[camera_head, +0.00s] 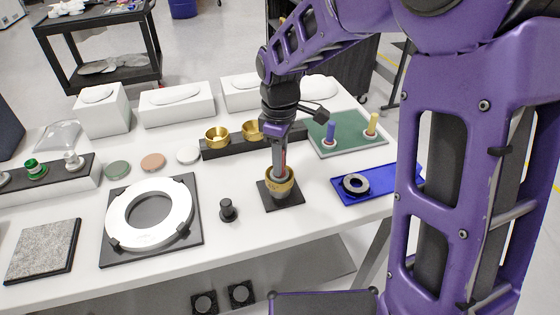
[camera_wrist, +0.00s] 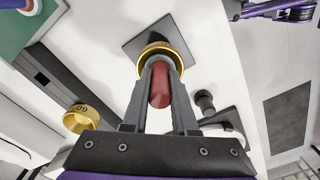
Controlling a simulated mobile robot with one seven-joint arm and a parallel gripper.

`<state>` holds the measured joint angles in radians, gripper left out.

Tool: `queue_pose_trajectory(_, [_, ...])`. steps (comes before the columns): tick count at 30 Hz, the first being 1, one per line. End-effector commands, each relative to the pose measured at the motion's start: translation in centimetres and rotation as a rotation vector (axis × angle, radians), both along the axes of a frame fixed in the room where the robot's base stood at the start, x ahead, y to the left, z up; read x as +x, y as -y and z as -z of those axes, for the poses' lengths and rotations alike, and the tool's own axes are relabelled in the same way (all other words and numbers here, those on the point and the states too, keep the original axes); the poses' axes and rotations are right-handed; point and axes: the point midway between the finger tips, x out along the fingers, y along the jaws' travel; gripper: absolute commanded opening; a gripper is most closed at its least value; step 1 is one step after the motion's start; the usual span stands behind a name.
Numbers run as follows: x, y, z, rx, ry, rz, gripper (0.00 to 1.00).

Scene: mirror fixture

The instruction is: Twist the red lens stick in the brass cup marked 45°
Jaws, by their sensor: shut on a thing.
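The red lens stick (camera_wrist: 160,88) stands in a brass cup (camera_head: 279,186), its lower end hidden inside the cup. The cup sits on a black square plate (camera_head: 293,202) and its rim (camera_wrist: 178,56) circles the stick in the wrist view. I cannot read a mark on this cup. My gripper (camera_head: 279,168) points down over the cup, shut on the red stick, with one finger (camera_wrist: 141,95) on each side of it. The fingertips are at the cup's mouth.
Two more brass cups (camera_head: 217,138) sit on a black rack behind; one reads 60° in the wrist view (camera_wrist: 80,119). Blue (camera_head: 331,131) and yellow (camera_head: 372,122) sticks stand on a green mat. A black knob (camera_head: 227,210) and a white ring (camera_head: 124,224) lie left, a blue plate (camera_head: 385,187) right.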

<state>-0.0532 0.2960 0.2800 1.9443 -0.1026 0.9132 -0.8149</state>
Motion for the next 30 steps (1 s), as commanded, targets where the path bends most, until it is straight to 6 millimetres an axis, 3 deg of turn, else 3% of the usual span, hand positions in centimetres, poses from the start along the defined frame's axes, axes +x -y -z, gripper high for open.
queue_pose_trajectory(10, [-0.06,0.06,0.06,-0.001,-0.004,-0.004,0.00])
queue_pose_trajectory(22, [-0.10,0.08,0.12,-0.001,-0.004,-0.344,0.00])
queue_pose_trajectory(30, [-0.08,0.08,0.08,-0.001,-0.004,-0.392,0.00])
